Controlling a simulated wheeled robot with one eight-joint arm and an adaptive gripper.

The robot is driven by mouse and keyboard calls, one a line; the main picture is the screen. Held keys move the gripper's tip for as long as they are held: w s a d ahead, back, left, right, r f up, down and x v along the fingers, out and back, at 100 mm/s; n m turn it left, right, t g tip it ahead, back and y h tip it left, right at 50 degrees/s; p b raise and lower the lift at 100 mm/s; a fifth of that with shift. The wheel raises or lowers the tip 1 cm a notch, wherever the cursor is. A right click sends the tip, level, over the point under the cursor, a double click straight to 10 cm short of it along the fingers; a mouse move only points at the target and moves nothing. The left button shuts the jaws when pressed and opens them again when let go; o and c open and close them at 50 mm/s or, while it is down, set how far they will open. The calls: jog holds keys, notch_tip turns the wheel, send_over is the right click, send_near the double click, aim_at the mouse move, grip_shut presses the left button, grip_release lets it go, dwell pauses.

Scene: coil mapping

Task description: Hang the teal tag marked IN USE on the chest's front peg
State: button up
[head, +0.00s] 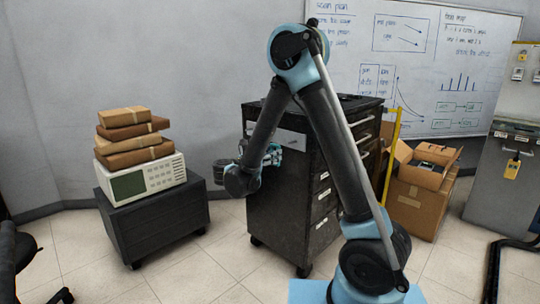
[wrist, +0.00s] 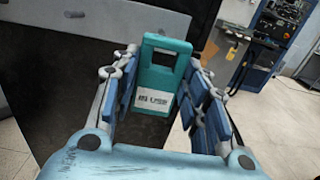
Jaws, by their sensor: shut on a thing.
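A teal tag (wrist: 155,85) with a hole near its top and a white IN USE label stands between the fingers of my gripper (wrist: 163,72) in the wrist view. My gripper is shut on it. In the head view my gripper (head: 271,154) is in front of the left face of the black chest (head: 272,205); the tag cannot be made out there. The chest's dark face also shows behind the tag in the wrist view (wrist: 62,70). I cannot make out the front peg in either view; the tag or my arm may hide it.
A low dark cabinet (head: 160,225) on casters at the left bears a white instrument (head: 140,180) and stacked brown parcels (head: 132,140). Cardboard boxes (head: 412,205) and a grey cabinet (head: 505,180) stand at the right. Tiled floor is open between the low cabinet and the chest.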

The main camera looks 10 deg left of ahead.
jog(key=x, duration=0.6)
jog(key=shift+w+d, duration=0.15)
jog(key=shift+w, duration=0.25)
dwell(0.7)
jog(key=shift+w+d+r, duration=0.1)
jog(key=shift+d, duration=0.05)
dwell(1.2)
jog(key=shift+x, duration=2.45)
jog(key=shift+f, duration=0.3)
jog(key=o, duration=1)
jog(key=shift+c, duration=0.2)
jog(key=shift+o, duration=0.5)
